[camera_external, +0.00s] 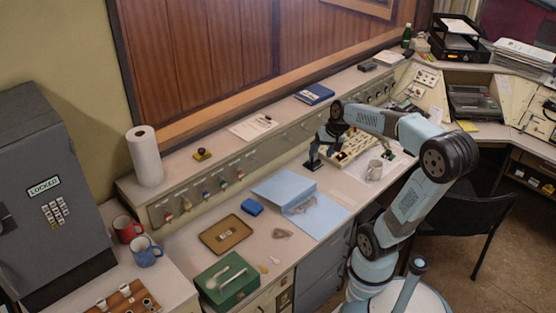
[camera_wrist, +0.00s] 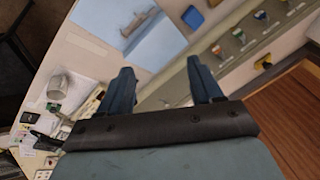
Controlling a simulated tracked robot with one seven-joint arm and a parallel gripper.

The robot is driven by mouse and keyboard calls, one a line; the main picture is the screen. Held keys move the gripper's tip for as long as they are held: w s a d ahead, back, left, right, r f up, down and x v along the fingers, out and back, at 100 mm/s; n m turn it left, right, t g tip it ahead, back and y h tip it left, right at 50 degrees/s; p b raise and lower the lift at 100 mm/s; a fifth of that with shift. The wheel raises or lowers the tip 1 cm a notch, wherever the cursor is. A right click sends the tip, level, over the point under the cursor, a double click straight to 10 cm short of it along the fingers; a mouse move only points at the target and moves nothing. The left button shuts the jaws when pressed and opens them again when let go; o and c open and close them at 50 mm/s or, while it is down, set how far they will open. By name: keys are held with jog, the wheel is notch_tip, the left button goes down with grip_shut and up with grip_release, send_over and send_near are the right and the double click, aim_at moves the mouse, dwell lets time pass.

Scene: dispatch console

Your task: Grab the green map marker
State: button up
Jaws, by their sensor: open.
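I cannot make out a separate map marker with certainty. A small green piece (camera_external: 222,184) is in the row of coloured pieces on the console's sloped front panel; it also shows in the wrist view (camera_wrist: 239,35). Beside it are orange, yellow, red and blue-green pieces. My gripper (camera_external: 315,155) is open and empty above the desk, to the right of this row in the external view. In the wrist view its two dark fingers (camera_wrist: 160,66) are apart with nothing between them; the green piece lies beyond and right of them.
A light blue folder (camera_external: 284,188) and blue box (camera_external: 252,207) lie on the desk between row and front edge. A brown tray (camera_external: 225,235), green box (camera_external: 228,284) and metal mug (camera_external: 374,170) stand nearby. A yellow-black object (camera_external: 202,154) sits on the ledge above.

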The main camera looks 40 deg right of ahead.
jog(key=w+d+f+m+y, duration=0.1)
jog(key=w+d+f+m, duration=0.1)
jog(key=w+d+m, duration=0.45)
jog(key=w+d+f+m+t+y, duration=0.1)
jog(key=w+d+f+m, duration=0.2)
jog(key=d, duration=0.6)
jog(key=w+d+f+m+t+y, duration=0.1)
jog(key=w+d+f+m, duration=0.25)
jog(key=d, duration=0.65)
jog(key=m+t+h, duration=0.5)
jog(key=m+t, duration=0.3)
jog(key=m, duration=0.9)
send_near(391, 152)
jog(key=x, duration=0.4)
jog(key=shift+a+f, duration=0.15)
jog(key=shift+f, duration=0.1)
jog(key=shift+g, duration=0.3)
jog(key=shift+r+x, duration=0.15)
jog(key=shift+x, duration=1.2)
jog(key=shift+r+x, duration=0.2)
jog(key=shift+x, duration=1.2)
jog(key=shift+w, duration=0.1)
